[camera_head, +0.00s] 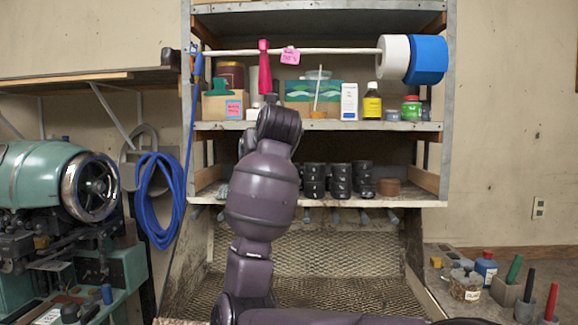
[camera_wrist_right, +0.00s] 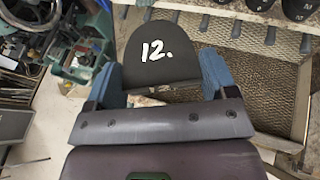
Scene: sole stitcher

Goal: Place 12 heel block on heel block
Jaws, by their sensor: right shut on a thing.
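A black heel block (camera_wrist_right: 158,62) marked "12." in white sits between the two blue fingers of my right gripper (camera_wrist_right: 163,82) in the right wrist view. The gripper is shut on it. In the head view my right arm rises up the middle, and its gripper and the held block cannot be made out. Stacks of black heel blocks (camera_head: 340,181) stand on the lower shelf, just right of my arm; their numbers are too small to read. Parts of these stacks show at the top right of the right wrist view (camera_wrist_right: 297,9). My left gripper is not in view.
A mesh panel (camera_head: 340,255) slopes below. A green machine (camera_head: 50,180) stands left; a bench with jars (camera_head: 466,285) stands right.

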